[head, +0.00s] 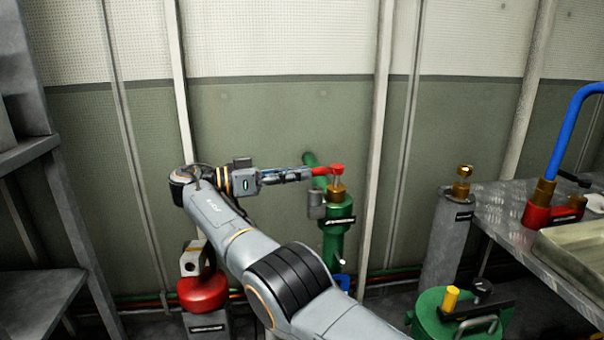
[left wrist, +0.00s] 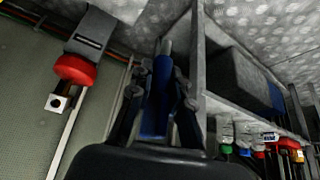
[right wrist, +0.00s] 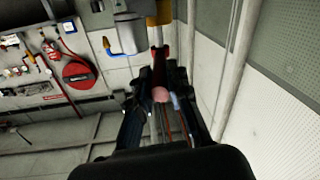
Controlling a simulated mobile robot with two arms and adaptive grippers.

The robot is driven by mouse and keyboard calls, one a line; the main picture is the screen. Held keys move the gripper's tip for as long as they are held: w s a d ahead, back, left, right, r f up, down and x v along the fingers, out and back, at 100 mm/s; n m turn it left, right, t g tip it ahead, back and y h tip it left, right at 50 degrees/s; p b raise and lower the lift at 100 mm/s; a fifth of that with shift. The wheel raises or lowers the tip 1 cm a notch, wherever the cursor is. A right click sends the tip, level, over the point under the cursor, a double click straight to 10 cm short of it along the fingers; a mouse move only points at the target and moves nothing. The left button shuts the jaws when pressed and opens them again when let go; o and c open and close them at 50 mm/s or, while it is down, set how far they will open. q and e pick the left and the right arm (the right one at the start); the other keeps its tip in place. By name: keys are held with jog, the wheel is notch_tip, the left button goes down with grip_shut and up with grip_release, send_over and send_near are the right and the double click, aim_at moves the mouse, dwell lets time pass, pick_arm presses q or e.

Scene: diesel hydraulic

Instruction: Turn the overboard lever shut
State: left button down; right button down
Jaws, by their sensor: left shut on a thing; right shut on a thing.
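A red lever (head: 325,170) sits on a brass stem on top of a green valve body (head: 338,232) by the wall; its label is too small to read. My right gripper (head: 306,173) is shut on the lever's left end, coming from the left. In the right wrist view the red lever (right wrist: 159,65) runs between the fingers (right wrist: 158,90) towards a brass part. My left gripper (left wrist: 160,85) shows only in the left wrist view, shut on a blue handle (left wrist: 157,105) with a grey shaft. The part of each handle deep in the fingers is hidden.
A grey post with a brass top (head: 464,172) and a metal bench (head: 510,215) with a blue pipe (head: 573,125) stand right. A green tank (head: 460,325) is at the lower right. Shelving (head: 40,150) stands left.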

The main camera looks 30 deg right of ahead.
pick_arm(q)
jog(key=shift+w, duration=0.15)
pick_arm(e)
jog(key=c, duration=1.3)
grip_release()
jog(key=shift+w+d, duration=0.1)
